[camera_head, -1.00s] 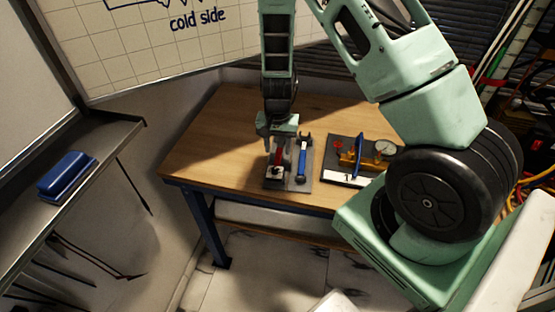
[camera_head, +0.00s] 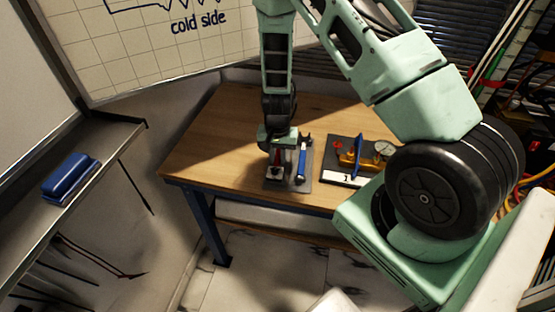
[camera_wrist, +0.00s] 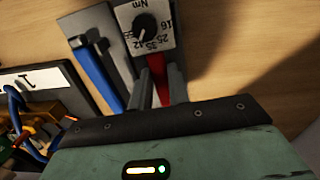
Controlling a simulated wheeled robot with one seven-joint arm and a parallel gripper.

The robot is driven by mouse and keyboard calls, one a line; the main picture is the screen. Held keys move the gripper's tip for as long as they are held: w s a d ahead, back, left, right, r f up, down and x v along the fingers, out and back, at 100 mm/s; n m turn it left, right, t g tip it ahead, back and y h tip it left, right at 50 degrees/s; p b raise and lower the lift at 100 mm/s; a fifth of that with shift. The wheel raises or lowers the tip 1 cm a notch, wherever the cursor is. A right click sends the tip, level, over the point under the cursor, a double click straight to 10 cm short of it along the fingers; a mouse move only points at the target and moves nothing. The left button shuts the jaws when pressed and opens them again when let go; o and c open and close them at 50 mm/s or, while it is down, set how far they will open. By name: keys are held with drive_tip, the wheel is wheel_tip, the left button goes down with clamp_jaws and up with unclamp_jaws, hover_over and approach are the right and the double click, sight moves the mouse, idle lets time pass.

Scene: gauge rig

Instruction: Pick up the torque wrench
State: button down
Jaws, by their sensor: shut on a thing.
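The torque wrench has a red handle (camera_wrist: 161,94). At the handle's end in the wrist view is a white plate (camera_wrist: 160,40) with a black knob and Nm markings. In the head view the wrench (camera_head: 277,156) lies on the left part of a grey mat, mostly hidden by my gripper. My gripper (camera_wrist: 161,88) points down over it, with a finger on each side of the red handle, and is shut on it. It also shows in the head view (camera_head: 279,162). I cannot tell any gap between wrench and mat.
A blue-handled tool (camera_head: 301,162) lies close to the right of the wrench on the grey mat (camera_head: 305,184). Farther right, a dark board (camera_head: 338,146) holds a brass valve assembly with a gauge (camera_head: 384,148). The wooden table (camera_head: 205,150) is clear to the left.

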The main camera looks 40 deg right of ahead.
sight(278, 159)
drive_tip(key=shift+r, duration=0.1)
wheel_tip(278, 159, up, 10)
drive_tip(key=b, duration=0.1)
idle(0.4)
